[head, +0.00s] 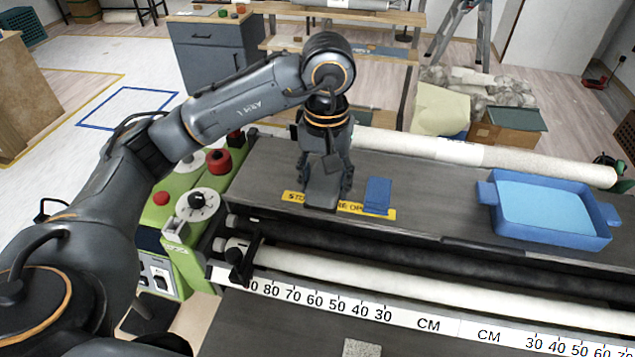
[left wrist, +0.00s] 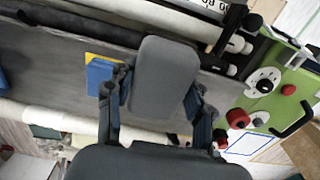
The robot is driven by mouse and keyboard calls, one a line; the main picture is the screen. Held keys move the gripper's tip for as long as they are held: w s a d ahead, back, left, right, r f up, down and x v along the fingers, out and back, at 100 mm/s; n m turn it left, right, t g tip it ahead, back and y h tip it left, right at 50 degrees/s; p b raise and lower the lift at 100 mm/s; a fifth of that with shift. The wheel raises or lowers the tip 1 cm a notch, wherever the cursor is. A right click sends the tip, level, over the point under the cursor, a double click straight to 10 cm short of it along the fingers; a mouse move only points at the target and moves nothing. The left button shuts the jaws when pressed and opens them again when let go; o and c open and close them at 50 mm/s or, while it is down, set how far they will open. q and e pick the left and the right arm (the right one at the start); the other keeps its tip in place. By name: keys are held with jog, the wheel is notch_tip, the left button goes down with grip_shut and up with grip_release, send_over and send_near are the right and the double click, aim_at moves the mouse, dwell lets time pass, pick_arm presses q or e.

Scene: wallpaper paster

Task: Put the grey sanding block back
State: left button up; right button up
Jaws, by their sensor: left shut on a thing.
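The grey sanding block (head: 322,192) is a dark grey, rounded slab between the fingers of my left gripper (head: 326,178). The gripper points down over the dark machine top, and the block covers part of a yellow lettered label (head: 293,197). I cannot tell whether the block touches the surface. In the left wrist view the block (left wrist: 165,76) sticks out between the two fingers (left wrist: 157,98), which are shut on it. A blue block (head: 378,194) stands just right of it, apart, at the label's right end. My right gripper is not in view.
A blue tray (head: 607,232) stands at the right of the machine top. A pale roll (head: 480,157) lies along the back edge. Green controls with red knobs (head: 218,161) are at the left. A ruler strip (head: 420,324) crosses the front, with a small speckled piece (head: 362,348) below.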

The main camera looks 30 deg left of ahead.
aim_at(319, 166)
pick_arm(q)
jog(key=w+a+p, duration=0.1)
jog(key=w, duration=0.1)
jog(key=w+a+f, duration=0.1)
jog(key=w+a+f+p, duration=0.1)
jog(key=w+a, duration=0.1)
jog(key=shift+w+f+p, duration=0.25)
jog(key=shift+w+p, duration=0.05)
jog(key=w+f, duration=0.1)
jog(key=w+a+f+p, duration=0.1)
jog(key=f, duration=0.1)
jog(key=w+a+f, duration=0.1)
jog(key=shift+w+f, duration=0.1)
jog(key=shift+f, duration=0.3)
jog(key=shift+w+a+f, duration=0.1)
jog(key=shift+w+f, duration=0.05)
jog(key=shift+f, duration=0.1)
jog(key=f+p, duration=0.2)
jog(key=f, duration=0.1)
jog(key=shift+w+a, duration=0.2)
jog(key=shift+w, duration=0.1)
jog(key=shift+f, duration=0.4)
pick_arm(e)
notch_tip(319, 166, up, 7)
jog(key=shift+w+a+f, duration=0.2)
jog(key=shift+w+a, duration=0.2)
